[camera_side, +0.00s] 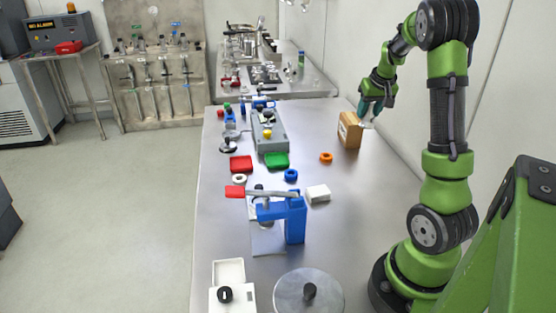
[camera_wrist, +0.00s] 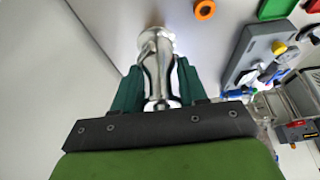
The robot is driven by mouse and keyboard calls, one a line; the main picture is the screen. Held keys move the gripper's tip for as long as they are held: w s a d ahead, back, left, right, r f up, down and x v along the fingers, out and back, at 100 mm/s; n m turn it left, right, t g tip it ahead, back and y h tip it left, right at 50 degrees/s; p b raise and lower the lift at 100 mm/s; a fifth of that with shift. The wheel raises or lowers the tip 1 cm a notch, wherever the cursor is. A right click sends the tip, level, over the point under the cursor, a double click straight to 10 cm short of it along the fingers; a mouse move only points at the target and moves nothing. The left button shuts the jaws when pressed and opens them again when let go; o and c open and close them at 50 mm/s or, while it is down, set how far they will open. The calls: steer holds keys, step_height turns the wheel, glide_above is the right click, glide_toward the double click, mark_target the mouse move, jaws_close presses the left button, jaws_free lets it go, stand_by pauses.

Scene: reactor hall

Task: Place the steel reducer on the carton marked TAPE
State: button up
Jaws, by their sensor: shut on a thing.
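The steel reducer (camera_wrist: 158,62) is a shiny silver, waisted metal piece between the dark green fingers of my gripper (camera_wrist: 160,84) in the wrist view. My gripper is shut on it. In the side view my gripper (camera_side: 364,107) points down beside the upper right of the brown carton (camera_side: 350,131), and the reducer (camera_side: 368,124) shows as a small pale shape under the fingers. The carton stands upright on the steel bench; its marking is too small to read. I cannot tell whether the reducer touches the carton. The carton is not clearly seen in the wrist view.
An orange ring (camera_side: 326,157) lies on the bench (camera_side: 345,225) left of the carton. A grey device (camera_side: 268,131), a green tray (camera_side: 277,160), a red box (camera_side: 241,164) and a blue stand (camera_side: 295,220) are farther left. The bench in front of the carton is clear.

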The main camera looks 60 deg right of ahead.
steer(key=w+d, duration=0.2)
steer(key=d, duration=0.1)
steer(key=w+d, duration=0.3)
steer(key=d, duration=0.1)
steer(key=w+d+f, duration=0.1)
steer(key=w+d, duration=0.1)
steer(key=d, duration=0.1)
steer(key=shift+w+d+f, duration=0.1)
steer(key=shift+w+d, duration=0.1)
steer(key=shift+w+d+f, duration=0.1)
steer(key=shift+w+f, duration=0.05)
steer(key=shift+f, duration=1.6)
steer(key=shift+f, duration=0.2)
steer(key=o, duration=1.2)
steer(key=shift+r, duration=0.1)
